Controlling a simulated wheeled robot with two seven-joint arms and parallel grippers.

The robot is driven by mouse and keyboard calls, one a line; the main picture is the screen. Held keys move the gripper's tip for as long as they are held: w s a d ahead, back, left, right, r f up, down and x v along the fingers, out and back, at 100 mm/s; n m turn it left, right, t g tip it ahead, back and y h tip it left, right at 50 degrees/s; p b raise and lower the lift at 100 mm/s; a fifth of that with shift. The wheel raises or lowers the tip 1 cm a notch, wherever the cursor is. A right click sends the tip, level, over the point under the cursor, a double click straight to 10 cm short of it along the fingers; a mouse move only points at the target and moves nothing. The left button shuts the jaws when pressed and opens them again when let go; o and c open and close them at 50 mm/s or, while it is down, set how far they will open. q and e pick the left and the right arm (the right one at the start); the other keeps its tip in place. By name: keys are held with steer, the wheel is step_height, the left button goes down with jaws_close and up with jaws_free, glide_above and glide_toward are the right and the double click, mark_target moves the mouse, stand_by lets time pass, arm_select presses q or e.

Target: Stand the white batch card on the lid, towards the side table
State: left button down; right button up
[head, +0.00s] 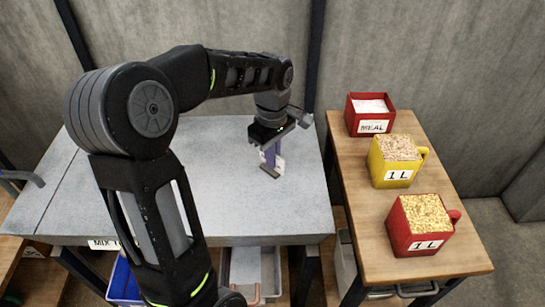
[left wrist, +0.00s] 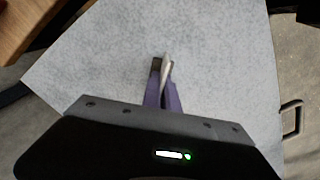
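My left gripper (head: 271,168) reaches down over the right part of the broad grey lid (head: 215,200), on the side near the wooden side table (head: 410,252). Its purple fingers point down and are shut on the white batch card (head: 280,165). In the left wrist view the card (left wrist: 167,63) shows nearly edge-on between the fingertips (left wrist: 161,75), upright, with the lid (left wrist: 220,60) behind it. The fingers hide part of the card. I cannot tell whether its lower edge touches the lid. My right gripper is not in view.
The side table carries a red MEAL box (head: 371,112), a yellow 1 L measure (head: 394,163) and a red 1 L measure (head: 418,228). A narrow gap separates it from the lid. The lid around the gripper is clear. A blue bin (head: 123,283) sits below.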

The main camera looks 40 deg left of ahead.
arm_select(q)
steer(key=shift+f, duration=0.1)
steer(key=shift+f, duration=0.15)
steer(key=c, duration=1.6)
jaws_free()
steer(key=shift+c, duration=0.2)
steer(key=shift+r, duration=0.25)
step_height(320, 180, up, 9)
steer(key=shift+r, duration=0.2)
steer(key=shift+r+p, duration=0.5)
steer(key=shift+r, duration=0.85)
